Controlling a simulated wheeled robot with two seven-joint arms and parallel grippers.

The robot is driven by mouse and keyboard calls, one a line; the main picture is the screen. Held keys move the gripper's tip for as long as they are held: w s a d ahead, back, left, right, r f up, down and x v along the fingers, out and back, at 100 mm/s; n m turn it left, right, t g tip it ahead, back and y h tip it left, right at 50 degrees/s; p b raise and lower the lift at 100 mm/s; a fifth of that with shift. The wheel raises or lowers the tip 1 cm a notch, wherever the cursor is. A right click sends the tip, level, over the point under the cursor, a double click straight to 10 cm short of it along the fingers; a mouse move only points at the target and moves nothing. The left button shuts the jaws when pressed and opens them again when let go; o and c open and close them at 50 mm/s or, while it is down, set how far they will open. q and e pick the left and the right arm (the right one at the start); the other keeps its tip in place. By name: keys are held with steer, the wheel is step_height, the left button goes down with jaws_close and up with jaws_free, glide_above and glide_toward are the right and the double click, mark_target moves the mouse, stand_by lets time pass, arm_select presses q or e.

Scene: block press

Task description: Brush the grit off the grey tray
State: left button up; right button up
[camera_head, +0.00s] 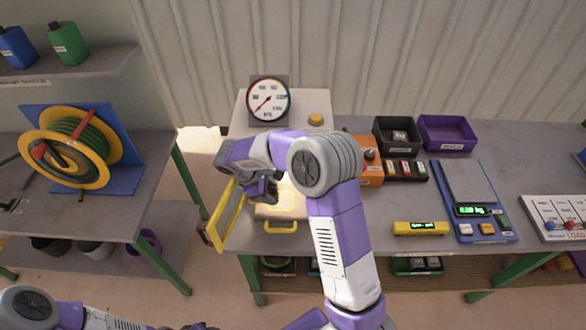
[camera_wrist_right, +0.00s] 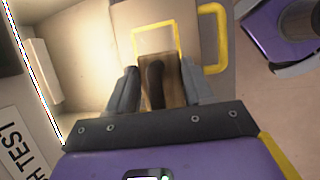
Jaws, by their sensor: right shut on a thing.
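The tray (camera_head: 272,214) looks pale and warmly lit. It sticks out of the front of the press, with a yellow handle (camera_head: 281,230). In the right wrist view the tray (camera_wrist_right: 200,62) shows a yellow square outline. My right gripper (camera_head: 265,195) is over the tray, its fingers hidden in part by my arm. In the right wrist view it is shut on a brown brush (camera_wrist_right: 158,75) with a dark middle, held over the yellow square. Whether the brush touches the tray is unclear. I cannot make out any grit. Only a dark bit of my left gripper (camera_head: 190,327) shows at the bottom edge.
The press (camera_head: 312,105) with its dial gauge (camera_head: 268,100) stands behind. Its yellow-framed door (camera_head: 225,215) hangs open at the left of the tray. To the right are an orange box (camera_head: 368,172), a yellow level (camera_head: 420,228), a blue scale (camera_head: 474,210) and a purple bin (camera_head: 447,130).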

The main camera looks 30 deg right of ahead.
steer(key=shift+w+r+p, duration=0.15)
steer(key=shift+r+p, duration=0.4)
steer(key=shift+r, duration=0.4)
steer(key=shift+r+p, duration=0.85)
steer(key=shift+r, duration=0.3)
